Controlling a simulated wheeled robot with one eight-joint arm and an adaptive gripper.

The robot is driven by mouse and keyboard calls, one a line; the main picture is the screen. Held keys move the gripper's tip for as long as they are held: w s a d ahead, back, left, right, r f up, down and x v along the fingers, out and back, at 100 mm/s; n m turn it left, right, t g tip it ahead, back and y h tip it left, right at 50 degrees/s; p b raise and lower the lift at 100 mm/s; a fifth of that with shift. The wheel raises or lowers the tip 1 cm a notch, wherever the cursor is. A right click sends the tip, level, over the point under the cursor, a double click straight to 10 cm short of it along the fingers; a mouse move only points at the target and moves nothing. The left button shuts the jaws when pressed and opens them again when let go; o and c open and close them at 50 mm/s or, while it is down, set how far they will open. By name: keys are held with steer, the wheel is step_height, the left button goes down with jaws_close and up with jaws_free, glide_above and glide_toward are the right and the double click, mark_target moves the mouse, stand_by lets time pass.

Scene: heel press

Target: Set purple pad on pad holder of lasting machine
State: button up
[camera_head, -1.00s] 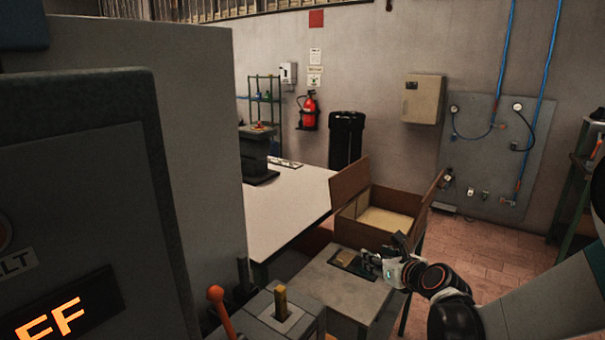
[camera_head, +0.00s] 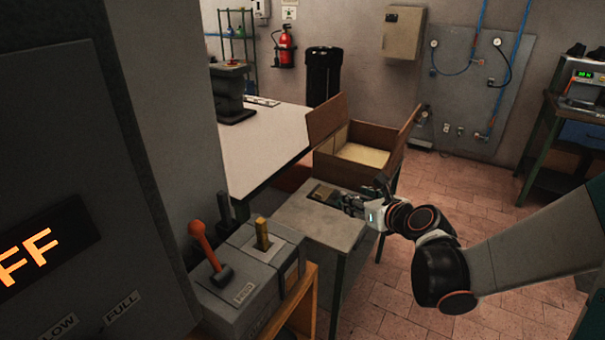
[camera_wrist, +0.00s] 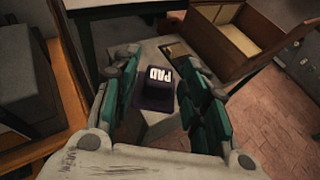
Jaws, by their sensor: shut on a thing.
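A dark purple pad (camera_wrist: 155,98) with white "PAD" lettering sits between the fingers of my gripper (camera_wrist: 160,85) in the wrist view. My gripper is shut on it, over the grey side table. In the head view my gripper (camera_head: 355,203) is at the right end of that table, and the pad cannot be made out there. The lasting machine (camera_head: 165,110), a large grey body with a lit orange display, fills the left of the head view. I cannot make out its pad holder.
The grey side table (camera_head: 315,227) bears a dark tray with a tan piece (camera_head: 322,192). An open cardboard box (camera_head: 355,160) stands behind it. A lever box (camera_head: 245,285) with orange and yellow levers is at the front. Tiled floor at the right is clear.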

mark_target(327, 224)
steer(key=w+a+f+n+g+y, duration=0.1)
steer(key=w+a+y, duration=0.1)
steer(key=w, duration=0.8)
steer(key=w+a+f+n+y, duration=0.1)
steer(key=w+a+n, duration=0.1)
steer(key=w, duration=0.8)
steer(key=f+b, duration=0.2)
steer(key=f, duration=0.4)
steer(key=f+b, duration=0.3)
steer(key=f, duration=0.4)
steer(key=f+b, duration=0.2)
steer(key=f, duration=0.4)
steer(key=shift+s+d+f, duration=0.25)
steer(key=shift+f, duration=0.05)
steer(key=shift+f, duration=0.1)
steer(key=o, duration=1.1)
steer(key=shift+o, duration=0.2)
